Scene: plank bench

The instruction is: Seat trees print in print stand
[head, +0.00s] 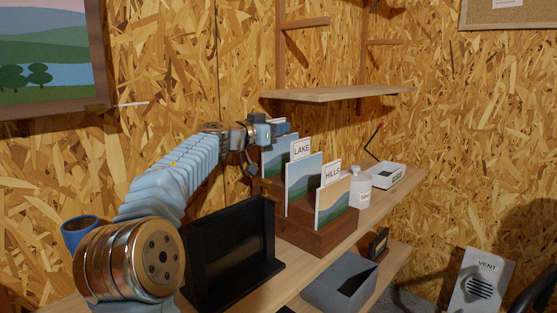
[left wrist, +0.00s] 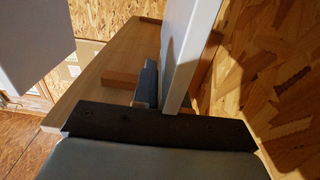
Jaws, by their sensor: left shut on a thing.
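My left gripper (head: 268,134) is at the back end of a brown wooden rack (head: 318,238). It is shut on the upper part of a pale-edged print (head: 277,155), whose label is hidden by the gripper. In the left wrist view this panel (left wrist: 188,55) runs away from the jaws, with one finger (left wrist: 147,85) beside it. I cannot tell whether its foot is in the rack. Prints with labels LAKE (head: 303,180) and HILLS (head: 332,205) stand upright in the rack, in front of it. A black stand (head: 235,250) with a ledge stands left of the rack. My right gripper is out of view.
A wall shelf (head: 340,93) hangs above. A blue mug (head: 80,231) is at the left. A grey bin (head: 340,280) sits lower, and a VENT box (head: 480,285) is at the lower right.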

